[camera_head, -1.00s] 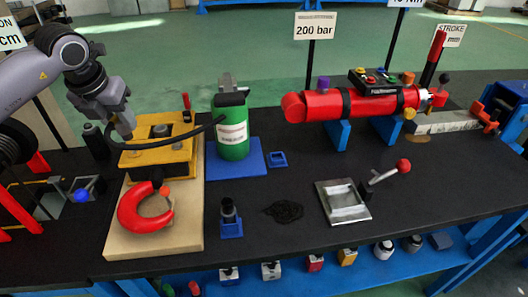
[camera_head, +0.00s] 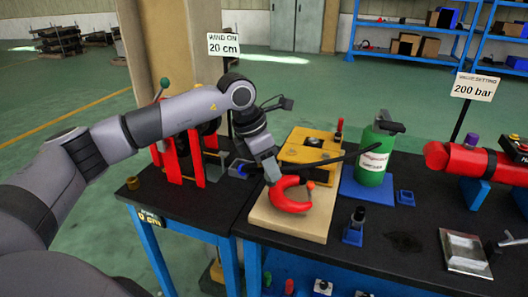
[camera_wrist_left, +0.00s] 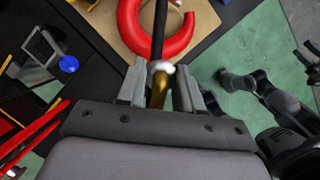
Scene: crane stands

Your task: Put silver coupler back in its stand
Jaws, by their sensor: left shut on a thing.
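My left gripper (camera_head: 272,176) is beside the yellow block, over the back of the red C-shaped piece in the head view. In the left wrist view my left gripper (camera_wrist_left: 159,92) is shut on the silver coupler (camera_wrist_left: 160,67), which has a brass part (camera_wrist_left: 158,88) between the fingers. A black hose (camera_head: 335,159) runs from the gripper toward the green bottle. A small, empty-looking blue square holder (camera_head: 405,197) is right of the bottle. Another blue stand (camera_head: 352,236) nearer the front holds a dark cylinder. I cannot tell which is the coupler's stand. My right gripper is out of view.
The red C-shaped piece (camera_head: 290,205) lies on a tan board (camera_head: 292,228) with the yellow block (camera_head: 310,147) behind. The green bottle (camera_head: 373,160) stands on a blue base. A metal plate (camera_head: 465,252) is at right. Red uprights (camera_head: 168,155) stand at left.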

